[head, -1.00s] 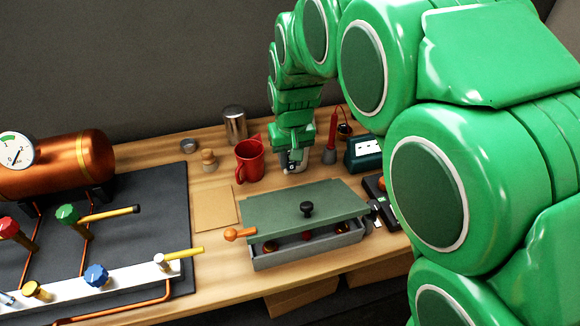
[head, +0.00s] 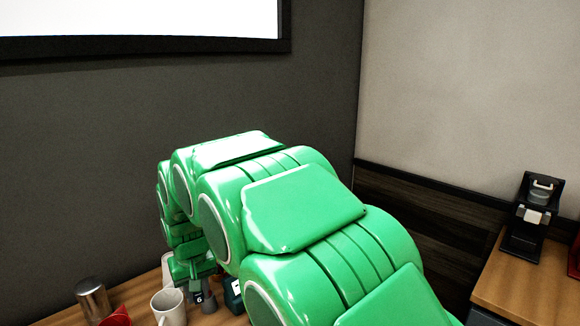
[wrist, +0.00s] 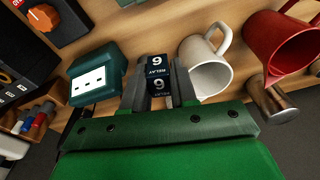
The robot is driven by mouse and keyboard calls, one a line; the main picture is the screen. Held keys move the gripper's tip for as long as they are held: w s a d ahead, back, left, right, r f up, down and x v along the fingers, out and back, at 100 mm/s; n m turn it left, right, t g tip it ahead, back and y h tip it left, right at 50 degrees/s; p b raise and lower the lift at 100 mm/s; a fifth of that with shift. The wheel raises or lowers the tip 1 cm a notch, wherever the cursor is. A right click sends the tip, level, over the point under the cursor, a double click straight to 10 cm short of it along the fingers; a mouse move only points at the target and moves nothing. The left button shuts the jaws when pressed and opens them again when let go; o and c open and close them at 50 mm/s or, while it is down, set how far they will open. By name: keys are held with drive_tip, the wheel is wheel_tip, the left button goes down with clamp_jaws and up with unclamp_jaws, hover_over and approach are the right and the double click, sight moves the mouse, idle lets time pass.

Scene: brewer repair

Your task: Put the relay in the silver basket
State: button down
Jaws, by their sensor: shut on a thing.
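In the head view the relay (head: 199,299) shows low at the bottom, below my gripper (head: 197,286), partly hidden by my arm. I cannot make out a silver basket for certain. A small silvery cup with a handle (head: 541,191) sits on a black stand on the counter at the far right.
A white mug (wrist: 205,66) is close beside the relay. The right counter (head: 525,290) is partly bare. A dark wall (head: 80,140) rises behind the bench.

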drive_tip(key=w+d+r+m, duration=0.2)
drive_tip(key=w+d+m, duration=0.2)
drive_tip(key=w+d, duration=0.65)
drive_tip(key=w+d+r+m, duration=0.3)
drive_tip(key=w+d, duration=0.4)
drive_tip(key=d, duration=0.6)
drive_tip(key=w+d+r+m+h, duration=0.1)
drive_tip(key=w+d+m, duration=0.1)
drive_tip(key=d, duration=0.5)
drive_tip(key=w+d+r+m, duration=0.1)
drive_tip(key=w+d, duration=0.1)
drive_tip(key=d, duration=0.5)
drive_tip(key=s+f+n, duration=0.1)
drive_tip(key=s+f, duration=0.2)
drive_tip(key=s+f+n, duration=0.2)
drive_tip(key=s+f, duration=0.1)
drive_tip(key=shift+s+a+f, duration=0.15)
drive_tip(key=shift+s+f, duration=0.2)
drive_tip(key=shift+f, duration=0.05)
